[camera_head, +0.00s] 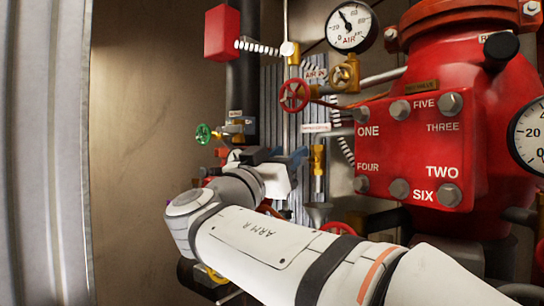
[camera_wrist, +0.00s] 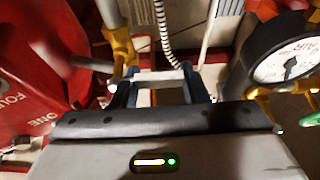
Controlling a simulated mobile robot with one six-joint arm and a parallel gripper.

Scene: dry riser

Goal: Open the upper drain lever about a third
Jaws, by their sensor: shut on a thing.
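My gripper (camera_wrist: 160,84) shows in the wrist view with its two dark blue fingers on either side of a pale bar (camera_wrist: 158,75), which I take to be the lever. The gripper is shut on it. The bar lies crosswise beside a brass valve body (camera_wrist: 122,48) on a pipe. In the head view my gripper (camera_head: 296,157) is just left of the brass valve (camera_head: 318,160) on a vertical pipe. The lever itself is mostly hidden there by the fingers, and its angle cannot be told.
The red valve block (camera_head: 400,150) with numbered bolts stands close on the right. A red handwheel (camera_head: 294,95) and an air gauge (camera_head: 351,27) are above. A green handwheel (camera_head: 203,134) is at left. A coiled hose (camera_wrist: 162,25) runs near the gripper. The bare wall at left is clear.

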